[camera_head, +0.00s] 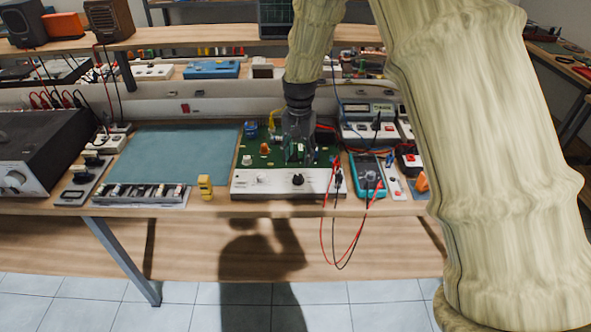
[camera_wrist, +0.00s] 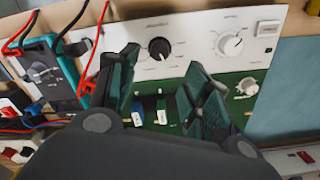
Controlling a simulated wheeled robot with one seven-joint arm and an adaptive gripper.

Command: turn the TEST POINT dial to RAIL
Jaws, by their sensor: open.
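A white front panel (camera_head: 250,182) edges a green circuit board (camera_head: 262,156) on the bench. It carries a black dial (camera_head: 298,180), which also shows in the wrist view (camera_wrist: 159,48), and a white dial (camera_wrist: 230,43). The panel lettering is too small to read, so I cannot tell which dial is TEST POINT or where RAIL lies. My gripper (camera_head: 299,153) is over the board, behind the black dial. In the wrist view my gripper (camera_wrist: 161,64) is open, its dark green fingers apart and empty. The black dial shows beyond the gap between the fingertips.
A teal multimeter (camera_head: 369,176) with red and black leads stands right of the board; the leads hang over the bench edge. A small yellow device (camera_head: 205,187) stands to its left. A blue-green mat (camera_head: 178,158) gives clear space. A white knob (camera_wrist: 247,87) stands on the board.

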